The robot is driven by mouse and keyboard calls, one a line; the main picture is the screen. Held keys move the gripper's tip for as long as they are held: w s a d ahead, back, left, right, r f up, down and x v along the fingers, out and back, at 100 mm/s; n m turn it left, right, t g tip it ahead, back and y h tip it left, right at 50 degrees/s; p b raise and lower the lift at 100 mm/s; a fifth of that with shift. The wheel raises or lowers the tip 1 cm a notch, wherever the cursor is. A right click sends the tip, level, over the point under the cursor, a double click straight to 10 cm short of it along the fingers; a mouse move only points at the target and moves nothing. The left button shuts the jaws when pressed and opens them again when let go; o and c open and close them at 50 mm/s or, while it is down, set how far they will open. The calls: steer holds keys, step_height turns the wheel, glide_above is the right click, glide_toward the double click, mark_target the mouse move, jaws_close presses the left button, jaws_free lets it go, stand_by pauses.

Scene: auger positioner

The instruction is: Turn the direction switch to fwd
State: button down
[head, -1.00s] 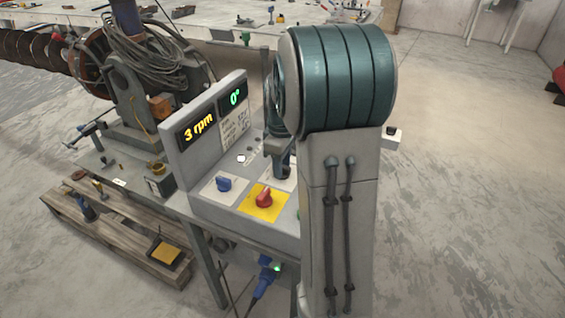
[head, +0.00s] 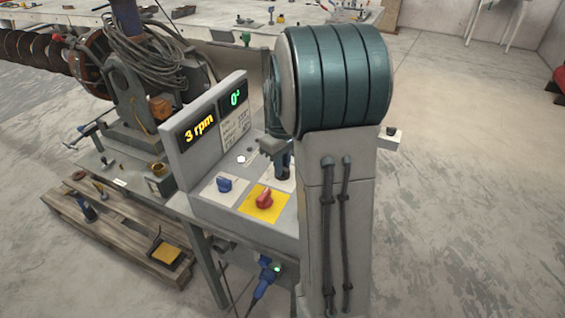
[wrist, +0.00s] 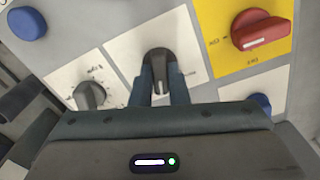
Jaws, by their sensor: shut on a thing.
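A black switch knob (wrist: 158,59) on a white plate is between the two fingers of my gripper (wrist: 165,84) in the wrist view. The fingers are shut on it. I take it for the direction switch, but its plate lettering is hidden or unreadable, so I cannot tell its setting.
A red switch (wrist: 262,30) on a yellow plate sits beside the held knob. A grey dial (wrist: 90,95) and blue knobs (wrist: 27,23) are also close. The display board (head: 205,125) stands behind the panel, reading 3 rpm and 0°.

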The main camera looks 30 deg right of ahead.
steer(key=m, duration=0.5)
steer(key=shift+w, duration=0.1)
stand_by(0.5)
steer(key=shift+r, duration=0.1)
steer(key=c, duration=1.4)
jaws_free()
step_height(320, 180, up, 14)
steer(key=p, duration=0.1)
